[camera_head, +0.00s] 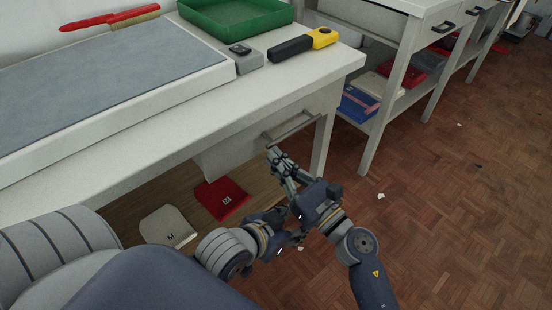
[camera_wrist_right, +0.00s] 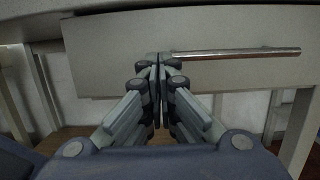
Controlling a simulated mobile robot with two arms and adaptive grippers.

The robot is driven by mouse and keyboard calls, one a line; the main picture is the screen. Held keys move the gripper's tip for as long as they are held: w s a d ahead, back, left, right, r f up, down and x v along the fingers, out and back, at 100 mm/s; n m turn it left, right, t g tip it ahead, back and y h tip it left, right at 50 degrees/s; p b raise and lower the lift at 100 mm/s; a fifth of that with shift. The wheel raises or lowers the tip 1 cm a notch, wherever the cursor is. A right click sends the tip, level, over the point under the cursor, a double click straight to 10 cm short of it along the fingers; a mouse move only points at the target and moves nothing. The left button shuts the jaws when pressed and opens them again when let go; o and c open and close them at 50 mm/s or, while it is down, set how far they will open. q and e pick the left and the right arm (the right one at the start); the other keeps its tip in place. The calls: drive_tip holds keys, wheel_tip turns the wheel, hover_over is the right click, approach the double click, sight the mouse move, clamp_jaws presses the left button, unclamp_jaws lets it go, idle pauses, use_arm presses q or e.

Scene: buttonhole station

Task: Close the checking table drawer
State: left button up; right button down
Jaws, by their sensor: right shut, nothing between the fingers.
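The checking table drawer (camera_head: 240,143) has a pale grey front under the white tabletop, with a metal bar handle (camera_head: 291,129). In the right wrist view the drawer front (camera_wrist_right: 225,72) fills the upper part, with its handle (camera_wrist_right: 235,51) to the right. No drawer inside shows; how far it stands out is hard to tell. My right gripper (camera_head: 273,157) is shut and empty below the handle's left end. Its fingertips (camera_wrist_right: 158,58) are at the drawer front; contact cannot be told. My left gripper (camera_head: 296,243) is lower, partly hidden, and its fingers are unclear.
The white table (camera_head: 130,170) carries a green tray (camera_head: 235,14), a yellow-black tool (camera_head: 305,44) and a red brush (camera_head: 110,18). A red folder (camera_head: 221,198) and a cream one (camera_head: 166,227) lie on the lower shelf. Wood floor (camera_head: 450,200) is open at right.

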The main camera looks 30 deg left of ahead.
drive_tip(key=v, duration=1.1)
drive_tip(key=shift+d, duration=0.3)
